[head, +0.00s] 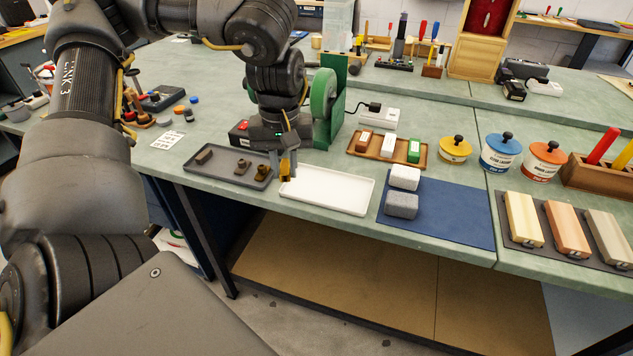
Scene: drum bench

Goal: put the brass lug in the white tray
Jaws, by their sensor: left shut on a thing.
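My left gripper (288,166) reaches down over the left end of the white tray (330,208), near the gap beside the dark grey tray. It is shut on a small brass-coloured piece, the brass lug (285,169), which is mostly hidden by the fingers. Whether the lug touches the tray cannot be told. The white tray is shallow and its visible floor is empty. The dark grey tray (222,186) to its left holds small brownish metal pieces (242,167). My right gripper is not in view.
A green wheel (323,93) stands just behind my left gripper. A wooden tray with blocks (366,142) and a blue mat (455,215) with white and grey blocks lie to the right. Lidded tins (501,152) stand farther right. The bench's front edge is close to the white tray.

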